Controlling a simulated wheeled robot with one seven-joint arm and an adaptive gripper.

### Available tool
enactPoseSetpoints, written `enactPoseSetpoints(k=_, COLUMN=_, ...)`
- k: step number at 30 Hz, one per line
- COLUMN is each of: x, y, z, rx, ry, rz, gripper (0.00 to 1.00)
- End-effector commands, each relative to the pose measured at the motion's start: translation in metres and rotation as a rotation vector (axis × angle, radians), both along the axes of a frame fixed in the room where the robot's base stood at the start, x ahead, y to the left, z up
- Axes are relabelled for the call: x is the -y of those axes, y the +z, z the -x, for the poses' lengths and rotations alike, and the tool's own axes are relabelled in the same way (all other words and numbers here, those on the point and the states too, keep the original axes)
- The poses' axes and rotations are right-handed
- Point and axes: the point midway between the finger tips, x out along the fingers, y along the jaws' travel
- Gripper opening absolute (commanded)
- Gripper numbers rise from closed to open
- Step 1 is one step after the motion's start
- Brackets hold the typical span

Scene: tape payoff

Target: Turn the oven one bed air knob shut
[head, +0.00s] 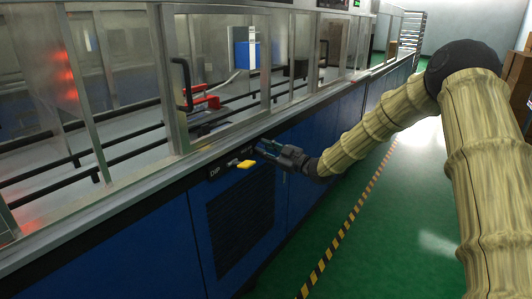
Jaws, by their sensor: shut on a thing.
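My gripper (267,149) reaches in from the right to the black control strip at the top of the blue machine front. Its fingers are shut on a small knob at the strip, which the fingers hide; I cannot read which label belongs to it. A yellow handle (246,165) sticks out just left of and below the fingertips. Left of it are small dark label plates (214,173) with pale lettering; one seems to read "DIP". The knob's turn angle cannot be told.
The blue machine front (204,232) has a dark louvred vent (242,232) below the strip. Above are glazed panels with metal posts (172,85), a red part (202,102) and a blue box (246,54) behind. Green floor with a yellow-black stripe (345,229) lies open to the right.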

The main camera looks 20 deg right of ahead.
Motion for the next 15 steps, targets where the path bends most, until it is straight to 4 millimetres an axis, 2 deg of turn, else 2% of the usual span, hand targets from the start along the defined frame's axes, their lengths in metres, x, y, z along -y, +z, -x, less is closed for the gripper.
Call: enactPoseSetpoints(k=15, x=0.0002, y=-0.0024, z=-0.001, rx=0.303, ry=0.0, rz=0.388, gripper=0.02)
